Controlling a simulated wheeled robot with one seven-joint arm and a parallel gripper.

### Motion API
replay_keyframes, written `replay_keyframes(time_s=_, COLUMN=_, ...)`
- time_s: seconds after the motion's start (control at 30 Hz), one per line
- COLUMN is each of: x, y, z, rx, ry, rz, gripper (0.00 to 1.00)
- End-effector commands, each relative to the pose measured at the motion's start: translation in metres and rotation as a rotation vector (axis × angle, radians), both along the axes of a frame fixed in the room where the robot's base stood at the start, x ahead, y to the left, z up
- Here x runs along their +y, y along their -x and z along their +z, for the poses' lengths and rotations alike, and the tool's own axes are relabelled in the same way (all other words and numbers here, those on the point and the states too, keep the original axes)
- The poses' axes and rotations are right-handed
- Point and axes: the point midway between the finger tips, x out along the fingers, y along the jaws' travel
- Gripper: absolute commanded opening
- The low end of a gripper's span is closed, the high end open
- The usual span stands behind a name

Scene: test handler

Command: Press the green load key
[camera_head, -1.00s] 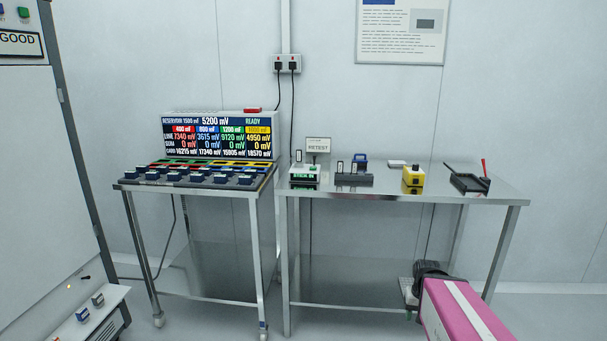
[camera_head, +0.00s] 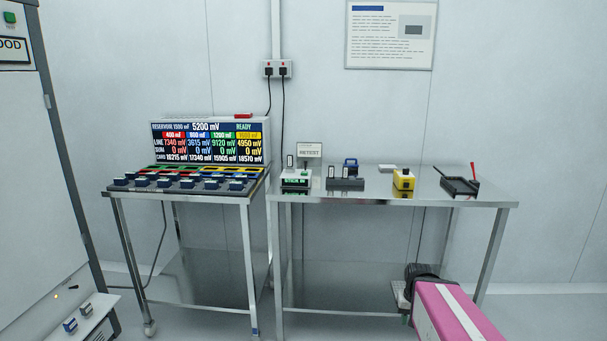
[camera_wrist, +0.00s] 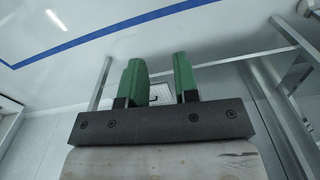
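A console (camera_head: 212,140) with a display stands on the left table; the display reads READY and has red, blue, green and yellow columns. Its sloped panel (camera_head: 190,179) carries coloured strips and rows of dark blue-topped keys; I cannot tell a green load key among them. A round green button (camera_head: 10,17) shows on the cabinet at the top left, its label too small to read surely. My gripper (camera_wrist: 160,65) has two green fingers, apart with nothing between them. In the head view my pink arm is low at the right, well away from the console, fingers mostly hidden.
The right steel table (camera_head: 445,198) holds a small green-display meter (camera_head: 295,181), a dark holder (camera_head: 345,184), a yellow box (camera_head: 403,179), and a black tray (camera_head: 460,187). The cabinet (camera_head: 35,170) stands at the left edge. Floor shows before the tables.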

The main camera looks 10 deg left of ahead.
Motion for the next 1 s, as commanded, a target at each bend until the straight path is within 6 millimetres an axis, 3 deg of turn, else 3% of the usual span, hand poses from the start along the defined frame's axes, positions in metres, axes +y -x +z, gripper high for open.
replay_keyframes(time_s=0.03, x=0.0000, y=0.0000, z=0.0000, rx=0.000, ry=0.000, rz=0.000, gripper=0.12)
replay_keyframes(time_s=0.07, x=0.0000, y=0.0000, z=0.0000, rx=0.000, ry=0.000, rz=0.000, gripper=0.03)
replay_keyframes(time_s=0.1, x=0.0000, y=0.0000, z=0.0000, rx=0.000, ry=0.000, rz=0.000, gripper=0.00)
replay_keyframes(time_s=1.0, x=0.0000, y=0.0000, z=0.0000, rx=0.000, ry=0.000, rz=0.000, gripper=0.00)
